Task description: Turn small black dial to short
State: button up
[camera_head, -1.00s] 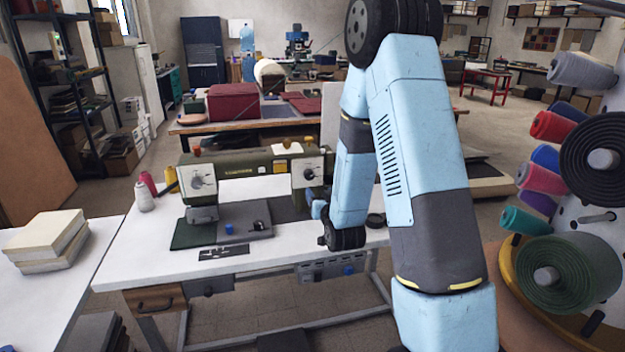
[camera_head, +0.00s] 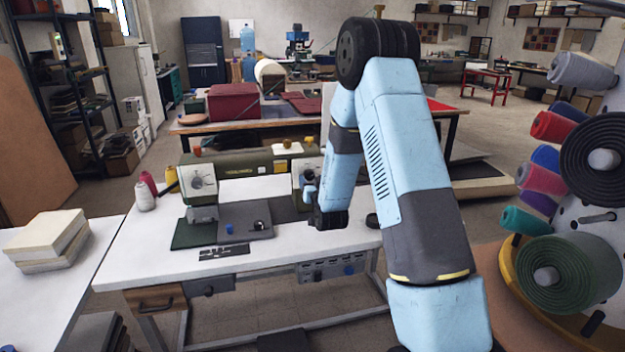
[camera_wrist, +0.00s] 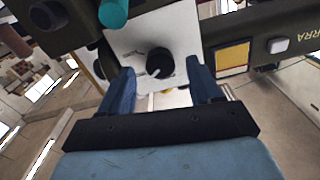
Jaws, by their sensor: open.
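The small black dial (camera_wrist: 159,63) sits on a pale plate (camera_wrist: 125,44) on the sewing machine and shows between my fingers in the wrist view. A light mark is visible on the dial; the lettering around it is too small to read. My gripper (camera_wrist: 162,78) is open, with one blue finger on each side of the dial in the picture. Whether the fingers touch it cannot be told. In the head view my gripper (camera_head: 309,188) is in front of the right end of the olive sewing machine (camera_head: 245,168), and my arm and gripper partly hide that plate.
The sewing machine's left end carries another dial (camera_head: 197,181). Thread spools (camera_head: 145,196) stand at the left of the white table (camera_head: 150,255). A teal cylindrical part (camera_wrist: 113,13) is close to the dial plate. A yellow-and-red label (camera_wrist: 233,58) is to the right.

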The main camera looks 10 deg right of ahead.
aim_at(309, 175)
jog(key=shift+w, duration=1.3)
jog(key=c, duration=1)
jog(key=shift+d, duration=0.25)
jog(key=shift+c, duration=0.2)
jog(key=shift+a, duration=0.1)
